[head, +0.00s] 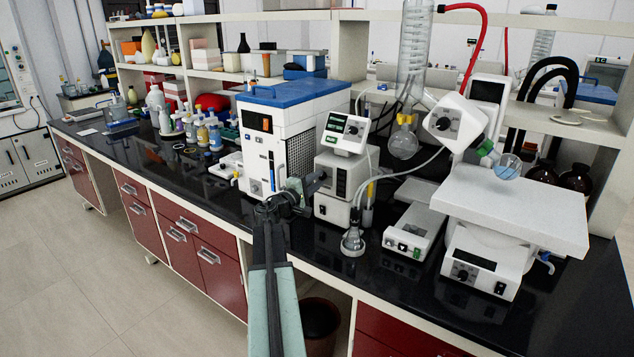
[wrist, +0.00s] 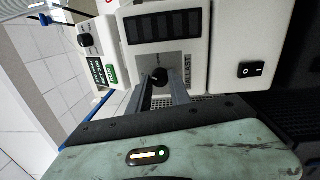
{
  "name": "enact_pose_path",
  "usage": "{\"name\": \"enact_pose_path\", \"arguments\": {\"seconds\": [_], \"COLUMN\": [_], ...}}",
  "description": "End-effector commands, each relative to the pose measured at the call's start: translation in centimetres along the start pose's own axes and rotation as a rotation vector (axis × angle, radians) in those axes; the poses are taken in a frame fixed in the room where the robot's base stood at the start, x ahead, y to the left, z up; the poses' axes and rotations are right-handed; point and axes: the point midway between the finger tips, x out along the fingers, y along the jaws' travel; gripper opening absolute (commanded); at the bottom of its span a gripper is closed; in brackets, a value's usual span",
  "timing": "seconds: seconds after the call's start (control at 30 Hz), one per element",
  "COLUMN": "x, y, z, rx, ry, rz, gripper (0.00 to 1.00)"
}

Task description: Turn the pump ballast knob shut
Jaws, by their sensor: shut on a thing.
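The pump is a white boxy unit (head: 333,208) on the black bench, with a small controller with a green display (head: 345,133) above it. The same unit fills much of the wrist view (wrist: 228,75), turned on its side. The black ballast knob (wrist: 160,76) sits on a grey panel with printed markings. My gripper (wrist: 161,88) is shut on the knob, one finger on each side. In the head view my gripper (head: 308,187) reaches the pump's left side, and the knob is hidden there.
A blue-topped white chiller (head: 270,140) stands close on the left of my gripper. A small flask (head: 352,242) stands in front of the pump. A white hotplate-like box (head: 414,230) and a rotary evaporator (head: 482,272) are to the right.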

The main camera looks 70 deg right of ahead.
Motion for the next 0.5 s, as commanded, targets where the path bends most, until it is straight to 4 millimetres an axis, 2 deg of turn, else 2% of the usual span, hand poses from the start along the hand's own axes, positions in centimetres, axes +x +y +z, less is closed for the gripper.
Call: {"name": "enact_pose_path", "arguments": {"seconds": [0.2,0.5], "x": [-0.07,-0.07], "y": [-0.06,-0.05], "z": [-0.01,0.01], "rx": [-0.188,-0.381], "ry": [0.012,0.021], "rz": [0.006,0.013], "gripper": [0.00,0.00]}}
